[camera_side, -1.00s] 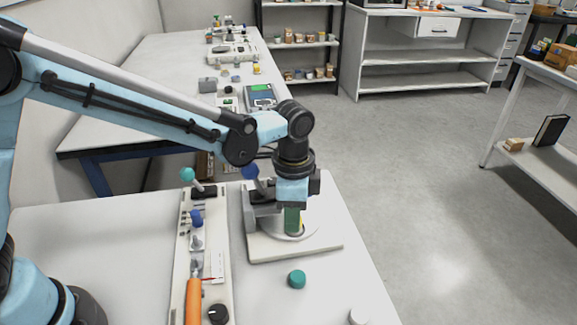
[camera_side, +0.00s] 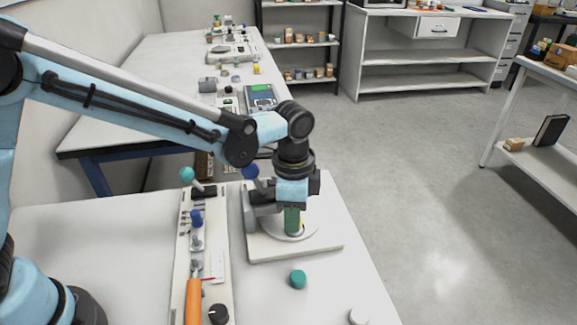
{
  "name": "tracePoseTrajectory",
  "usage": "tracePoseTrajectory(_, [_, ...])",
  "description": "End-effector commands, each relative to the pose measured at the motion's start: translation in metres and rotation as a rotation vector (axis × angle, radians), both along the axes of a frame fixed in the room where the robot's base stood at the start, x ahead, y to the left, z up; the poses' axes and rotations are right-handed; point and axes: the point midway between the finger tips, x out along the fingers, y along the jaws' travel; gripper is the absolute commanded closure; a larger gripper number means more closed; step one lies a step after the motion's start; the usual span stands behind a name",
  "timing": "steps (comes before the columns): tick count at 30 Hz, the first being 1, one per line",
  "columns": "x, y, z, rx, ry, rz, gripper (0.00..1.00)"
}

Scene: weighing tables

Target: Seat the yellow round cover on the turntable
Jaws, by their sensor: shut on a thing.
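The turntable (camera_side: 312,229) is a pale round disc on a white base plate (camera_side: 325,245), with a grey upright block at its left. My gripper (camera_side: 292,222) points straight down over the disc, its green fingertips low and close to the disc surface. It is shut on the yellow round cover (camera_side: 301,222), of which only a small yellow sliver shows beside the fingers. The fingers hide most of the cover, and I cannot tell whether it touches the disc.
A long white panel (camera_side: 217,268) with knobs and an orange handle (camera_side: 193,300) lies left of the turntable. A teal round knob (camera_side: 298,279) stands in front of the base plate, and a white round piece (camera_side: 358,317) sits near the table's front right edge.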

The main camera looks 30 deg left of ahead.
Motion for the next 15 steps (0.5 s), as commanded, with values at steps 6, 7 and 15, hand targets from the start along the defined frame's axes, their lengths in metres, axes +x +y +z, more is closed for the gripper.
tracePoseTrajectory(6, [0.0000,0.0000,-0.0024,0.000,0.000,0.000,1.00])
tracePoseTrajectory(7, [0.0000,0.0000,-0.0030,0.000,0.000,0.000,1.00])
tracePoseTrajectory(15, [0.0001,-0.0001,-0.0050,0.000,0.000,0.000,0.47])
